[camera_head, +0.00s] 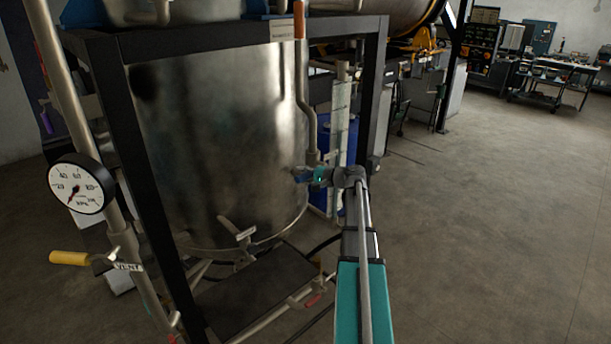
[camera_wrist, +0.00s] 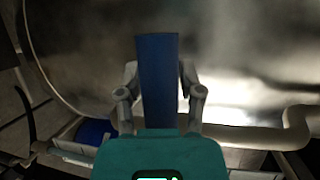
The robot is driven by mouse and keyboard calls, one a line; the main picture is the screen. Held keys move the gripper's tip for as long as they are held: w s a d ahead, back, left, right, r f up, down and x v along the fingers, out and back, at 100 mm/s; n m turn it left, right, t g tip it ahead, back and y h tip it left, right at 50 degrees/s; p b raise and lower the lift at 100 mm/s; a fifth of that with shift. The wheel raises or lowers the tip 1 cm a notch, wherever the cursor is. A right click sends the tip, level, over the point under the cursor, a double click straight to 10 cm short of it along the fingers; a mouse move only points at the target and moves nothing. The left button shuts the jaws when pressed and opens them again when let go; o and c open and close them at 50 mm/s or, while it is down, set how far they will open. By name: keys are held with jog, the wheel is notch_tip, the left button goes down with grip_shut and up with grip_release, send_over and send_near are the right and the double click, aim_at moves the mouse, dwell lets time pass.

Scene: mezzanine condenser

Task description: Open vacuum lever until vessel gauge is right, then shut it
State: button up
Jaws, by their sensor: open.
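A blue bar that looks like a lever (camera_wrist: 158,80) stands between the two fingers of my gripper (camera_wrist: 160,90) in the wrist view. The fingers are apart on either side of it; I cannot tell whether either touches it. In the head view my gripper (camera_head: 308,175) is beside the lower right side of the steel vessel (camera_head: 215,140), next to an upright pipe. No readable label there says vacuum. A round white gauge (camera_head: 78,187) is at the left; its needle points to the lower left. Its exact reading is too small to tell.
A yellow handle (camera_head: 70,258) beside a VENT label is on the left pipe. An orange handle (camera_head: 299,20) is above. Dark frame posts (camera_head: 371,85) surround the vessel. A red-tipped handle (camera_head: 313,300) is low down. The floor at right (camera_head: 490,220) is clear.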

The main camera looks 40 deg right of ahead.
grip_shut()
dwell(0.3)
